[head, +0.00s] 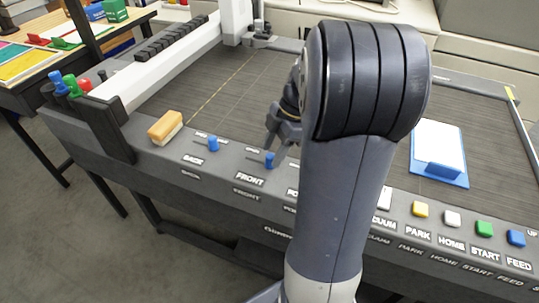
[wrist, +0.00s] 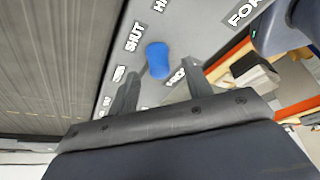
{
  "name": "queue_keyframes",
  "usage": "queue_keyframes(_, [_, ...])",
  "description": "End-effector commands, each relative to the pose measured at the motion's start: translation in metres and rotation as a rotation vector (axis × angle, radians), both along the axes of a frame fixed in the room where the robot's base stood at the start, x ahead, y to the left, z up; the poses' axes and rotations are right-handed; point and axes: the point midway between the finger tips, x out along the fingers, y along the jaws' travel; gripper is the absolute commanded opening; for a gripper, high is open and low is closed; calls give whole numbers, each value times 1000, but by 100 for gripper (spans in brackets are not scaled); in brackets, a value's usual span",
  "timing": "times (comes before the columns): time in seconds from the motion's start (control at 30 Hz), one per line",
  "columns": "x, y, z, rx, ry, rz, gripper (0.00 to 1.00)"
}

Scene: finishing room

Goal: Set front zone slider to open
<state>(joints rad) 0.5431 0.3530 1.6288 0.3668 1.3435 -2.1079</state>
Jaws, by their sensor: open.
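The front zone slider shows in the head view as a blue knob (head: 269,160) on the grey panel, above the word FRONT. My gripper (head: 278,143) is just behind and above this knob, partly hidden by my arm. In the wrist view a blue knob (wrist: 157,58), apparently the same one, lies just beyond the fingertips and between their lines. My gripper (wrist: 160,80) is open there, its two fingers apart with nothing held. The word SHUT is readable beside the knob; other lettering is partly hidden. Whether a finger touches the knob cannot be told.
A second blue knob (head: 213,144) stands left, above BACK. Buttons, including a yellow one (head: 420,209) and a green one (head: 484,228), line the right. A blue holder (head: 440,171) with white paper lies on the bed.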

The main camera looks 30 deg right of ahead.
Motion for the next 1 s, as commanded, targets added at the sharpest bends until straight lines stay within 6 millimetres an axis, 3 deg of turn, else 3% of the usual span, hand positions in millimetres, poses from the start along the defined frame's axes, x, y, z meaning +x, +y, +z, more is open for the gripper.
queue_keyframes(0.2, [1, 8, -20, 0, 1, 1, 48])
queue_keyframes(0.53, [1, 10, -23, 0, 0, 0, 48])
queue_keyframes(1.0, [1, 9, -23, 0, -1, 0, 9])
